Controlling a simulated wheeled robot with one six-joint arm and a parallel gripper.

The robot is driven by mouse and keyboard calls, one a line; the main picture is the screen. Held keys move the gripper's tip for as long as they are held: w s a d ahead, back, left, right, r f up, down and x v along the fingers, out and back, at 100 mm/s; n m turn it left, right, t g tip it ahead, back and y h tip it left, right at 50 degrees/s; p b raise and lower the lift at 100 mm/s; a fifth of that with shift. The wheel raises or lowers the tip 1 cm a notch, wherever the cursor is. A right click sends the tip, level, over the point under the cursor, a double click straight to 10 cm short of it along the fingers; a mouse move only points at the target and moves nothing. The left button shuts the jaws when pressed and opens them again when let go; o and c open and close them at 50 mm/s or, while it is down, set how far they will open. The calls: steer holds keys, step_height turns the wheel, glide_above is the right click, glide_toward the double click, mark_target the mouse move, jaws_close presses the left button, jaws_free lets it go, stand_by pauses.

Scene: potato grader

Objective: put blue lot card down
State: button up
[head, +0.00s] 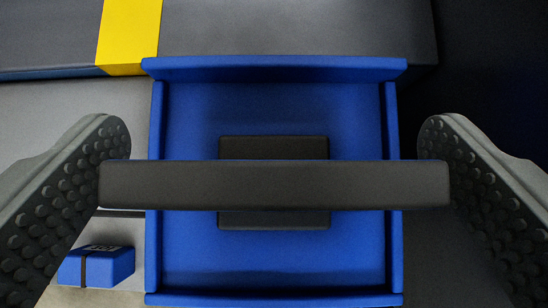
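The blue lot card (195,120) shows as a wide blue plate with raised edges, seen from above in the middle of the head view. A dark block (273,147) stands on it, crossed by a long dark grip bar (274,185). My gripper (274,160) has its studded fingers far apart, one at each end of this bar. The bar's ends cover part of both pads, and the fingers appear shut on it. The underside of the card is hidden, so I cannot tell whether it touches anything below.
The right side is dark.

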steer(key=shift+r, duration=0.1)
steer(key=shift+s+r, duration=0.15)
steer(key=shift+r, duration=0.1)
steer(key=v, duration=1.1)
steer(key=shift+s+r, duration=0.15)
steer(key=shift+s, duration=0.05)
steer(key=s+r+t, duration=0.1)
steer(key=s+t, duration=0.7)
steer(key=s, duration=2.1)
steer(key=shift+s+r, duration=0.15)
steer(key=shift+r, duration=0.05)
